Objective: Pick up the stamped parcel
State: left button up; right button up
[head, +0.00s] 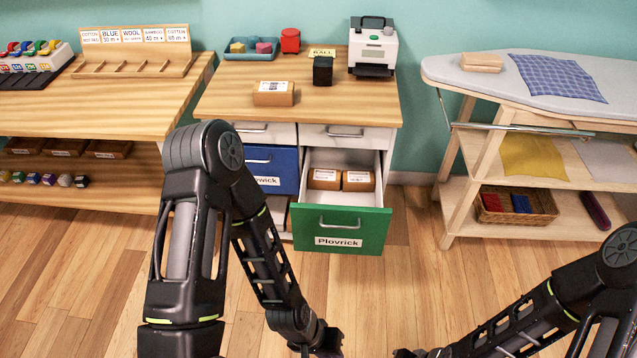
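A brown parcel with a white label (273,93) lies on the wooden top of the drawer cabinet. Two more brown labelled parcels lie side by side in the open green drawer marked Plovrick (342,221): a left one (324,179) and a right one (358,181). The labels are too small to tell which parcel is stamped. My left gripper (328,345) is at the bottom edge, below the green drawer and apart from all parcels. My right gripper (408,353) barely shows at the bottom edge. Neither gripper's fingers show clearly.
A black stamp-like block (322,71), a red round container (290,41), a teal tray (250,48) and a white label printer (373,47) stand on the cabinet. A blue drawer (271,169) is left of the green one. An ironing board (540,76) stands right.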

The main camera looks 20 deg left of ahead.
aim_at(265, 93)
jog(key=j+z, duration=0.2)
jog(key=z, duration=0.25)
jog(key=j+z, duration=0.2)
jog(key=z, duration=0.2)
jog(key=j+z, duration=0.1)
jog(key=j, duration=0.3)
jog(key=k+j+z, duration=0.1)
jog(key=j, duration=0.3)
jog(key=k+j+z, duration=0.1)
jog(key=j, duration=0.3)
jog(key=k+j+z, duration=0.1)
jog(key=j, duration=0.25)
jog(key=k+j+z, duration=0.1)
jog(key=j, duration=0.3)
jog(key=k, duration=0.05)
